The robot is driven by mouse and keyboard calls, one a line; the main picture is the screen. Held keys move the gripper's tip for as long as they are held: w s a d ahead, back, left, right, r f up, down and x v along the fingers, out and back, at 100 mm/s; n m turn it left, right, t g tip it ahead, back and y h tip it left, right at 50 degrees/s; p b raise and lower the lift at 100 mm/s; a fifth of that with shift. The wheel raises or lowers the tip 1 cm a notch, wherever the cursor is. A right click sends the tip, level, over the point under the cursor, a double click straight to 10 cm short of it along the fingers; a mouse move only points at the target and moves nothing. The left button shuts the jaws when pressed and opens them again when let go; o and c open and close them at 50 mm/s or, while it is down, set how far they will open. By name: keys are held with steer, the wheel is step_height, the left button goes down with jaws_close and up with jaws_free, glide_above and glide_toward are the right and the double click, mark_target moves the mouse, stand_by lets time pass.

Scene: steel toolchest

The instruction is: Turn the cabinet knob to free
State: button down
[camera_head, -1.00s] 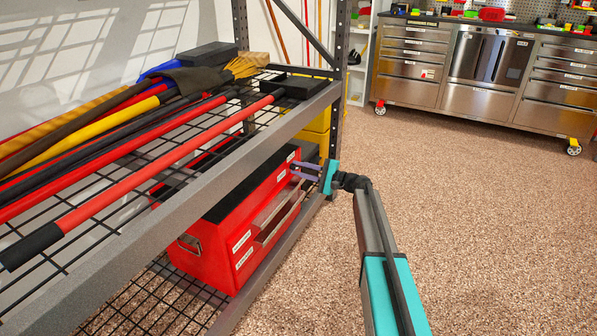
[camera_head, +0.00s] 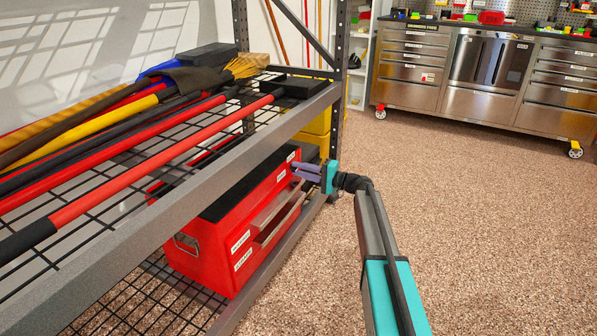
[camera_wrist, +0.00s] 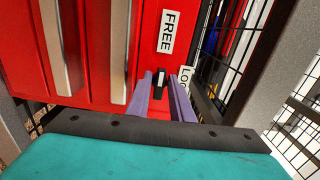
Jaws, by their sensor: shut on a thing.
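A red steel chest (camera_head: 215,245) stands on the lower shelf, its front facing right. In the wrist view its red face (camera_wrist: 88,100) carries a FREE label (camera_wrist: 168,32), a partly hidden label starting "LO" (camera_wrist: 187,76) and a small dark knob with a light stripe (camera_wrist: 160,84). My gripper (camera_wrist: 163,76) has its two purple fingers on either side of the knob, shut on it. In the head view my gripper (camera_head: 297,170) reaches the far end of the chest front, where the knob is too small to make out. The exact angle of the knob is hard to tell.
A grey shelf beam (camera_head: 200,200) and wire shelf with long red-and-black bars (camera_head: 160,165) lie above the chest. Two pale drawer handles (camera_wrist: 120,50) stand out left of the knob. A shelf upright is close by. Speckled floor (camera_head: 480,220) is open to the right.

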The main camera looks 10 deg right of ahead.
steer(key=shift+d, duration=0.35)
steer(key=c, duration=1.8)
jaws_free()
steer(key=shift+a, duration=0.15)
steer(key=shift+s, duration=0.1)
steer(key=p+v, duration=0.4)
steer(key=v, duration=0.9)
steer(key=shift+s+d, duration=0.2)
steer(key=shift+d, duration=0.15)
